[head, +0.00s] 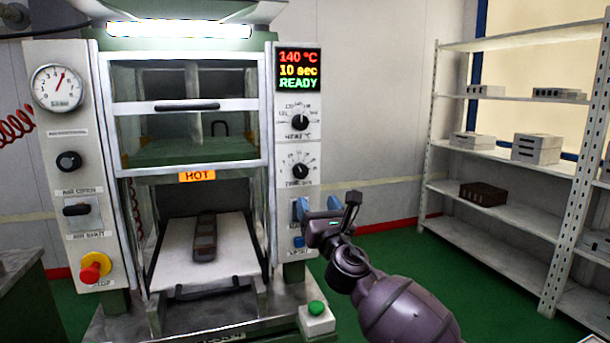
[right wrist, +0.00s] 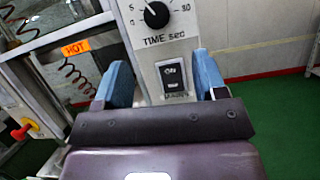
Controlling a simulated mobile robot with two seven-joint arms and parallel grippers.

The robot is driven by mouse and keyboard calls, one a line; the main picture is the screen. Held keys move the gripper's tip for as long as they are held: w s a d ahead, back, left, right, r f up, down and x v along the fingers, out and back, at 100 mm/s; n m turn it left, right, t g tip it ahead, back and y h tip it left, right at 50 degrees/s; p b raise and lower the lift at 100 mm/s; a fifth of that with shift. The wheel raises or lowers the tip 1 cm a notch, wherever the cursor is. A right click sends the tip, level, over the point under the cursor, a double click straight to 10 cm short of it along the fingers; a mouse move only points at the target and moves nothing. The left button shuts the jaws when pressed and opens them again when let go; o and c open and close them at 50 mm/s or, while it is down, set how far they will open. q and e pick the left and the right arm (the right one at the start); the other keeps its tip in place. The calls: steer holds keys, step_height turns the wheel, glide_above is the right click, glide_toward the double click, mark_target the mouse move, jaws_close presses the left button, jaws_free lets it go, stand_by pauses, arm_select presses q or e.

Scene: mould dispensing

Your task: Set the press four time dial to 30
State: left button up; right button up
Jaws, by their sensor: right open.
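The press's time dial (head: 301,171) is a black knob on the right-hand panel, below the temperature dial (head: 300,122). In the right wrist view the time dial (right wrist: 157,14) is at the top edge, its upper scale partly cut off; marks 5 and 30 show, with "TIME sec" below. The display (head: 299,69) reads 140 °C, 10 sec, READY. My right gripper (head: 318,207) is open and empty, in front of the panel below the time dial. Its blue fingers (right wrist: 164,78) frame a black rocker switch (right wrist: 173,79); contact cannot be told. My left gripper is not in view.
A dark mould (head: 205,238) lies on the white lower plate (head: 168,257). A green button (head: 316,308) and a red emergency knob (head: 91,272) flank the press. Metal shelves (head: 485,147) with boxes stand right.

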mark_target(302, 175)
steer(key=shift+n, duration=0.5)
steer(key=b+x, duration=0.2)
steer(key=x, duration=0.6)
steer(key=shift+w+a, duration=0.15)
steer(key=shift+a, duration=0.1)
steer(key=shift+w+a+r+b, duration=0.2)
steer(key=shift+w+r+b, duration=0.1)
steer(key=shift+w, duration=0.3)
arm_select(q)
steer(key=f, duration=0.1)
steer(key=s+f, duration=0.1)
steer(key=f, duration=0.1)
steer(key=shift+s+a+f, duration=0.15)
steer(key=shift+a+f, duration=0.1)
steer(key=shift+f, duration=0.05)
arm_select(e)
steer(key=shift+w+r, duration=0.25)
steer(key=shift+w, duration=0.05)
steer(key=c, duration=0.8)
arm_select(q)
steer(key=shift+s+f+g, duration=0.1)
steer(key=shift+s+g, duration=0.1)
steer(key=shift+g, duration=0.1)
arm_select(e)
steer(key=shift+c, duration=0.6)
